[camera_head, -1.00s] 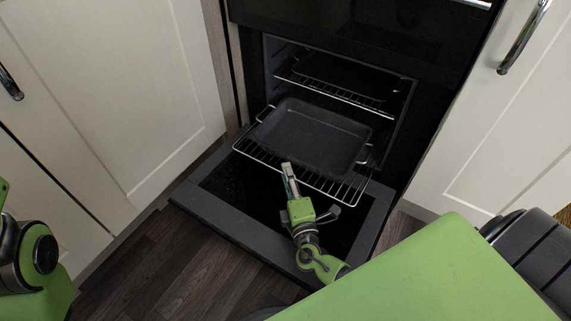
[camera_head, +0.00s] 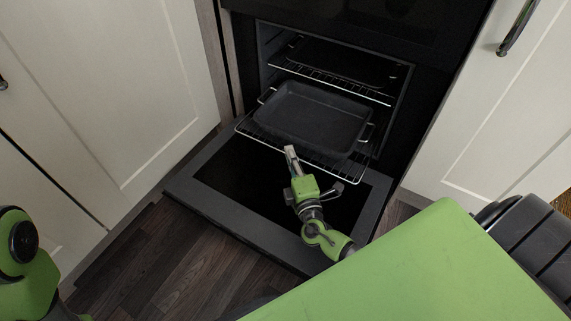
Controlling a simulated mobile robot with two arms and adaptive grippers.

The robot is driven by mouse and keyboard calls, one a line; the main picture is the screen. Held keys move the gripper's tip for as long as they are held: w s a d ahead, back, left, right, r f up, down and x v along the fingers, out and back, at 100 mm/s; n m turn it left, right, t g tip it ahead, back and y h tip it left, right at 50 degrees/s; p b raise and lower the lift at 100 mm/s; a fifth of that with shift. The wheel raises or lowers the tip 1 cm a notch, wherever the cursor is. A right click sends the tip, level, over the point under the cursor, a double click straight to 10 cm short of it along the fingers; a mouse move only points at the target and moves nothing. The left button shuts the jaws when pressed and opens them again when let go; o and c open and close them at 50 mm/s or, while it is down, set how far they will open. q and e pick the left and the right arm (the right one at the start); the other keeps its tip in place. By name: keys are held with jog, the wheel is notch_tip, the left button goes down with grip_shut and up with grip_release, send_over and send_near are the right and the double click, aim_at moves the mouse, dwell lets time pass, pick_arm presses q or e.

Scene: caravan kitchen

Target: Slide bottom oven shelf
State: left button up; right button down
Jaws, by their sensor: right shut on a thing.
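The bottom oven shelf (camera_head: 345,174) is a silver wire rack. It sticks partly out of the oven cavity, over the open oven door. A dark rectangular roasting pan (camera_head: 308,113) with wire handles sits on it. My right gripper (camera_head: 291,155) is at the middle of the shelf's front edge, shut on the front wire; the fingers partly hide the contact. Of my left arm, only green and dark links show at the lower left; its gripper is out of view.
The oven door (camera_head: 215,217) lies folded down under the shelf. An upper wire shelf (camera_head: 330,81) with a dark tray (camera_head: 345,62) is inside the oven. White cabinets flank the oven on the left (camera_head: 105,85) and right (camera_head: 500,130).

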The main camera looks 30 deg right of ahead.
jog(key=c, duration=2.2)
grip_release()
jog(key=shift+a, duration=0.1)
jog(key=shift+c, duration=0.2)
jog(key=v, duration=0.7)
jog(key=shift+s, duration=0.3)
